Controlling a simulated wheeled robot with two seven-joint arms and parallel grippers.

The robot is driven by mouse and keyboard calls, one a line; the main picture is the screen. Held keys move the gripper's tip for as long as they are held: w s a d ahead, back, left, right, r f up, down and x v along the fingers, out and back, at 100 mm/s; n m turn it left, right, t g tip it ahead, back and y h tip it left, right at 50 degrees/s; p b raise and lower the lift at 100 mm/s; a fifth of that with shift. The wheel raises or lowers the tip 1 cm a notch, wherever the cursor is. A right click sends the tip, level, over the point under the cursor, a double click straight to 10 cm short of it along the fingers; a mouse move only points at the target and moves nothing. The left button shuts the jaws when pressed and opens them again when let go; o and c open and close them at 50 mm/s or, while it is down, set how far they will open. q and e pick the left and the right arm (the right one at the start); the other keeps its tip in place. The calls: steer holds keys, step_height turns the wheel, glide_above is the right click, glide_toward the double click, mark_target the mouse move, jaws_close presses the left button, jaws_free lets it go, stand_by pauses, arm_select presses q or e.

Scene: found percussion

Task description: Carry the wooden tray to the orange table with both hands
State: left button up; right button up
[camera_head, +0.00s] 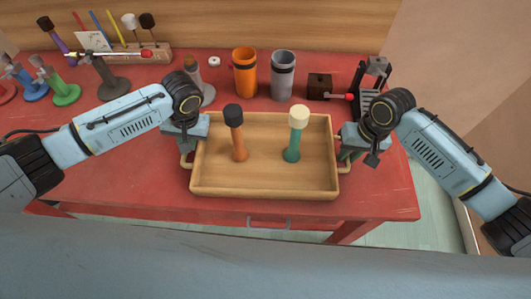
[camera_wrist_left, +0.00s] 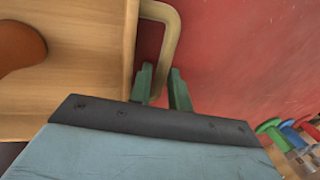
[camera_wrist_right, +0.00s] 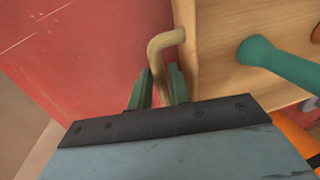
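The wooden tray (camera_head: 265,190) is level at the front middle of a red table (camera_head: 380,200); I cannot tell whether it is slightly raised. Two shakers stand upright in it: orange with a black head (camera_head: 238,140), and teal with a cream head (camera_head: 294,140). My left gripper (camera_wrist_left: 161,78) has its fingers on both sides of the tray's left handle (camera_wrist_left: 172,35), closed on it. My right gripper (camera_wrist_right: 159,76) is likewise closed on the right handle (camera_wrist_right: 163,40). In the head view the wrists partly hide both handles. No orange table is in view.
Behind the tray stand an orange cup (camera_head: 245,75), a grey cup (camera_head: 283,78), a small dark wooden box (camera_head: 319,85) and a grey-handled shaker (camera_head: 194,72). A rack of mallets (camera_head: 140,55) and several coloured stands (camera_head: 62,88) are at the back left. Pale floor shows beyond the table's front edge.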

arm_select(q)
steer(key=shift+a+f, duration=0.15)
steer(key=shift+f, duration=0.55)
arm_select(e)
steer(key=shift+a+f, duration=0.15)
steer(key=shift+f, duration=0.55)
arm_select(q)
jaws_close()
arm_select(e)
jaws_close()
